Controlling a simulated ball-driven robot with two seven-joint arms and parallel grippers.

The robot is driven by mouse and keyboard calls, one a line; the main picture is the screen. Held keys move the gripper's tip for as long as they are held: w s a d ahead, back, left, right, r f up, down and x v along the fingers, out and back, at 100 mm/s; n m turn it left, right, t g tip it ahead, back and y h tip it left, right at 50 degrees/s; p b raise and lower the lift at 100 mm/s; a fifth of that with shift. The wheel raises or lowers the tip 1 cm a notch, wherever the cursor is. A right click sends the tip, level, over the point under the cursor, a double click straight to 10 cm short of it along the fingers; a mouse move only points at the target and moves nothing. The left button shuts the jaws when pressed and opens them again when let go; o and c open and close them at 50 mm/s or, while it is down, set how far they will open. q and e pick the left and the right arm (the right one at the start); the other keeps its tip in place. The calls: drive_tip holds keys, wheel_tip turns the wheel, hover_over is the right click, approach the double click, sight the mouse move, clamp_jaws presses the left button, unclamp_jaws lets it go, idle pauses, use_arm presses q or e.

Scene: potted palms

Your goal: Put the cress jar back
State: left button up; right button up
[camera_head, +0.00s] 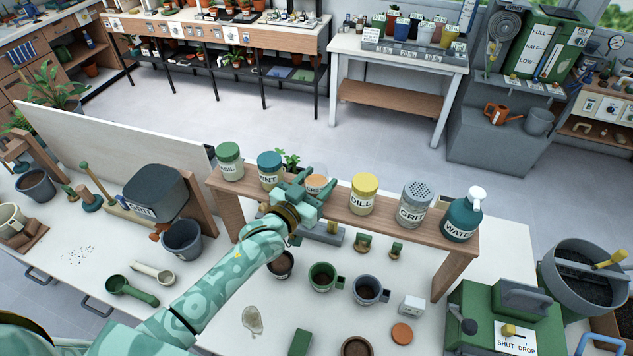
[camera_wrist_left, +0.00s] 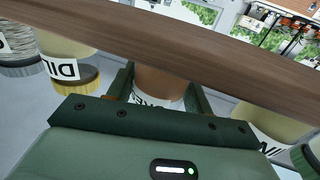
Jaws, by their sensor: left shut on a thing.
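The cress jar (camera_head: 316,183) has an orange lid and a white label. In the head view it is upright at the shelf, in the row between the mint jar (camera_head: 269,168) and the dill jar (camera_head: 363,194). My left gripper (camera_head: 306,184) is shut on it and hides much of it. In the left wrist view, which is upside down, the cress jar (camera_wrist_left: 160,88) sits between the two dark green fingers, its label partly covered. I cannot tell whether its base touches the wooden shelf (camera_head: 334,212). My right gripper is out of view.
The basil jar (camera_head: 230,162), grit shaker (camera_head: 414,205) and water bottle (camera_head: 462,216) stand on the same shelf. Below are small pots (camera_head: 322,277), a dark bucket (camera_head: 182,240) and scoops (camera_head: 130,290). A green machine (camera_head: 505,320) stands at right. The white bench is partly clear in front.

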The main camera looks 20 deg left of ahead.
use_arm(q)
drive_tip(key=o, duration=1)
drive_tip(key=shift+f, duration=0.15)
drive_tip(key=shift+c, duration=0.2)
drive_tip(key=shift+r, duration=0.3)
drive_tip(key=v, duration=1.2)
